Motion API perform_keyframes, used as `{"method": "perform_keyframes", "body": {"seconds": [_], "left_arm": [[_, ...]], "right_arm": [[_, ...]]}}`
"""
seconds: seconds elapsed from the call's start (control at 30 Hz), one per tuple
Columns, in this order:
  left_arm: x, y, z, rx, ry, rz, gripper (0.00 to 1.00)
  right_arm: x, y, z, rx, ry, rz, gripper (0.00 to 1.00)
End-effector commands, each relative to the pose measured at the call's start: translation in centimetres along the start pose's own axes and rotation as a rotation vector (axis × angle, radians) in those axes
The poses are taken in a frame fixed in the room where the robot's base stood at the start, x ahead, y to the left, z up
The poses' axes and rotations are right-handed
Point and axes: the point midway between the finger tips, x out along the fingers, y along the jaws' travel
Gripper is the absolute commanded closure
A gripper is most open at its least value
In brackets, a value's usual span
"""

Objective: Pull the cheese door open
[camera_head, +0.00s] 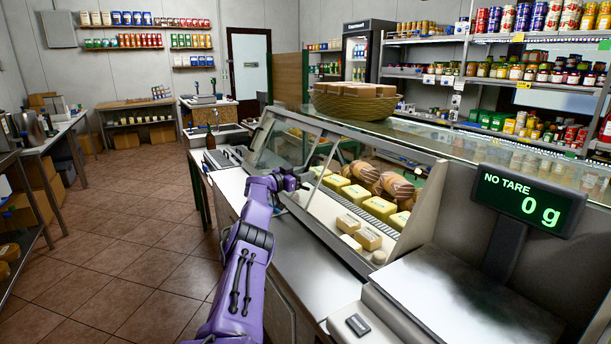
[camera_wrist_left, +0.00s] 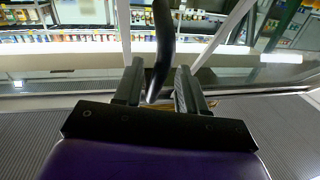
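The cheese case (camera_head: 345,245) is a glass-topped counter with yellow cheese blocks (camera_head: 355,193) and wrapped loaf-shaped goods inside. A framed glass door panel (camera_head: 284,148) stands slanted at its far left part. My left gripper (camera_head: 300,176) is at the case's near side, by this panel, with the purple arm reaching in from below. In the left wrist view a dark curved handle bar (camera_wrist_left: 161,45) runs down between the two fingers of my left gripper (camera_wrist_left: 158,88). Gaps show on both sides of the bar, so the fingers are open around it. My right gripper is out of view.
A scale display (camera_head: 530,200) and steel weighing plate (camera_head: 465,300) stand at the right front. A wicker basket (camera_head: 355,103) sits on top of the case. The tiled floor (camera_head: 130,250) to the left is clear, with a metal table (camera_head: 50,135) beyond it.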

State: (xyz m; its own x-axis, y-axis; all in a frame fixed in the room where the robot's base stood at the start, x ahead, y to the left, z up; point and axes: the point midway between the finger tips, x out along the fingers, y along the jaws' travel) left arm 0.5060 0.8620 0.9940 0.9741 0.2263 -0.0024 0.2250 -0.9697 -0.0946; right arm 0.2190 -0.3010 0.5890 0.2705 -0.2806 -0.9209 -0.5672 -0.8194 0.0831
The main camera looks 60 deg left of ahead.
Motion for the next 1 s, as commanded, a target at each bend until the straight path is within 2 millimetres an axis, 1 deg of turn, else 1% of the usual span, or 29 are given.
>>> {"method": "perform_keyframes", "body": {"seconds": [0.27, 0.43, 0.57, 0.6, 0.8, 0.9, 1.0], "left_arm": [[0.2, 0.3, -0.2, -0.001, 0.002, 0.005, 0.6], [-1.0, 0.1, -0.6, -0.007, 0.002, 0.003, 0.6], [-2.7, 0.2, -0.8, -0.008, 0.006, 0.003, 0.6], [-3.6, 0.2, -0.5, -0.005, 0.004, 0.004, 0.6], [-8.0, 0.1, -0.2, -0.003, 0.004, 0.0, 0.6], [-9.5, 0.1, 0.0, -0.001, 0.001, 0.003, 0.6], [-10.3, 0.1, 0.0, -0.001, 0.003, 0.002, 0.6]], "right_arm": [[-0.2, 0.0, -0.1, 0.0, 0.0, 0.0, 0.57], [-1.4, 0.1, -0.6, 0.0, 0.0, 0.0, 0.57], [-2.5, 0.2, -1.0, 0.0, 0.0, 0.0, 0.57], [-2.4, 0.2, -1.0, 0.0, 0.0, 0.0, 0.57], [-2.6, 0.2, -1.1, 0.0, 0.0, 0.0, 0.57], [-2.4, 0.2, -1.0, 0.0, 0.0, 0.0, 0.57], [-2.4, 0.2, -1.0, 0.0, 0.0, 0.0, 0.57]]}}
